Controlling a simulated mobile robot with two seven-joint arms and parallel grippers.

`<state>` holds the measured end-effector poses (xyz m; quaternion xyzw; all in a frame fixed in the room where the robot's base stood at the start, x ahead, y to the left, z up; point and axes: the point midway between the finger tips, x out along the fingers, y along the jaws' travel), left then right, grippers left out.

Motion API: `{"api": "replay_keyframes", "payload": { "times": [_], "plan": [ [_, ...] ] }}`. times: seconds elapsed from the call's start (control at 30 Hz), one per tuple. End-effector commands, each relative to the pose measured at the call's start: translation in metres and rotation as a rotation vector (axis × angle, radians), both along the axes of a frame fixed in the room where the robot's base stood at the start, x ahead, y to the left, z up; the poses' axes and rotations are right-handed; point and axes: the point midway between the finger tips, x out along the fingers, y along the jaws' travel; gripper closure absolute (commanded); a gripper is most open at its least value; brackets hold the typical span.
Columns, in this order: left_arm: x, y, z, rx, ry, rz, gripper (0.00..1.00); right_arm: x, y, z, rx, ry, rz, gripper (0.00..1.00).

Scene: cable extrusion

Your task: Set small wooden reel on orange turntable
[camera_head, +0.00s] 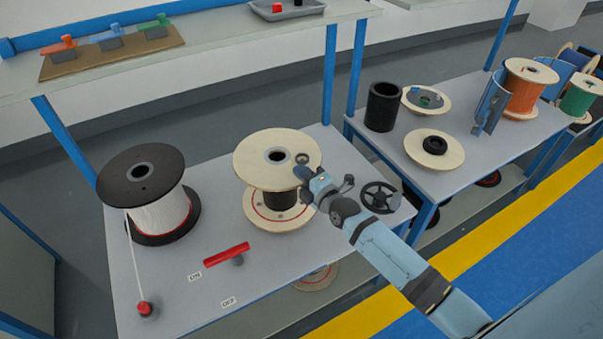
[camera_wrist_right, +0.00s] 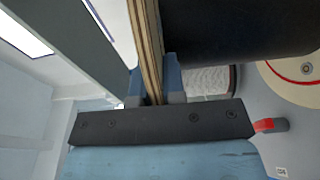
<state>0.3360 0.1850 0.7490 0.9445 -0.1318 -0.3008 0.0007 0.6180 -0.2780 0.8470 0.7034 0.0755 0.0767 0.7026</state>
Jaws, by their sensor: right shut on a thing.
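A wooden reel with a pale round top flange (camera_head: 258,172) and a black core (camera_head: 277,200) is upright on the near table. My right gripper (camera_head: 306,177) is shut on the flange edge at its right side. In the right wrist view the flange (camera_wrist_right: 147,45) is between the fingers (camera_wrist_right: 155,88), with the black core beside it. A pale disc with a red ring (camera_head: 258,219) lies under the core and also shows in the right wrist view (camera_wrist_right: 285,88). I cannot tell whether it touches the core. I cannot make out an orange turntable. My left gripper is out of view.
A black-flanged reel of white cable (camera_head: 160,213) stands left, its cable running to a red-topped post (camera_head: 147,309). A red lever (camera_head: 226,254) is in front, a black handwheel (camera_head: 380,198) at right. The right table holds an orange reel (camera_head: 526,90) and a black cylinder (camera_head: 384,108).

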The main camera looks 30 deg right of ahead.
Motion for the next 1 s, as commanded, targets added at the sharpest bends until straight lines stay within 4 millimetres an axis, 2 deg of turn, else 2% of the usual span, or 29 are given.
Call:
{"api": "replay_keyframes", "payload": {
  "times": [0.43, 1.0],
  "plan": [
    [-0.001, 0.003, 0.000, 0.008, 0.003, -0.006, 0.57, 0.000, 0.000, 0.001, 0.001, -0.003, 0.000, 1.00],
    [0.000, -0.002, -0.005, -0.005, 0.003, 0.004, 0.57, 0.000, 0.000, -0.010, 0.000, -0.002, 0.000, 1.00]
  ]
}}
